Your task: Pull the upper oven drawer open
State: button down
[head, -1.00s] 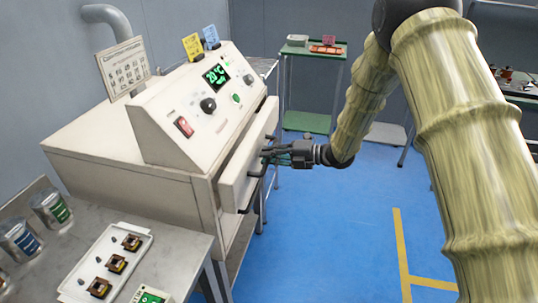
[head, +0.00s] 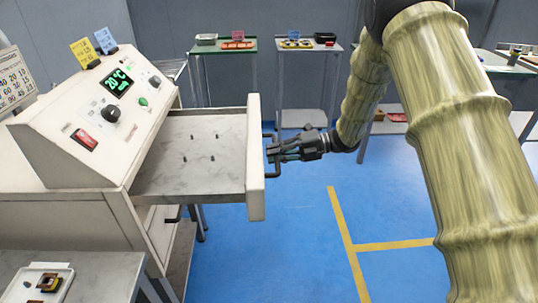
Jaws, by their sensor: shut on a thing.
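The cream oven (head: 75,215) stands at the left, with a sloped control panel (head: 105,110) reading 20 °C in green. Its upper drawer (head: 256,165) is pulled well out to the right, and its grey metal floor (head: 200,160) shows several small upright pegs and nothing else. My gripper (head: 272,151) is shut on the dark bar handle (head: 268,140) at the drawer's front. The fingers partly hide the handle. A lower dark handle (head: 172,216) shows beneath the open drawer, on the oven's front.
A bench (head: 100,270) with a white tray (head: 20,296) is at the lower left. Two trolleys with trays, a green-topped one (head: 222,45) and a grey one (head: 305,47), stand at the back wall. Blue floor (head: 300,240) right of the drawer is clear.

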jog(key=shift+d+f, duration=0.1)
jog(key=shift+d, duration=0.25)
jog(key=c, duration=1.5)
grip_release()
jog(key=shift+o, duration=0.2)
jog(key=v, duration=1.2)
jog(key=shift+f, duration=0.1)
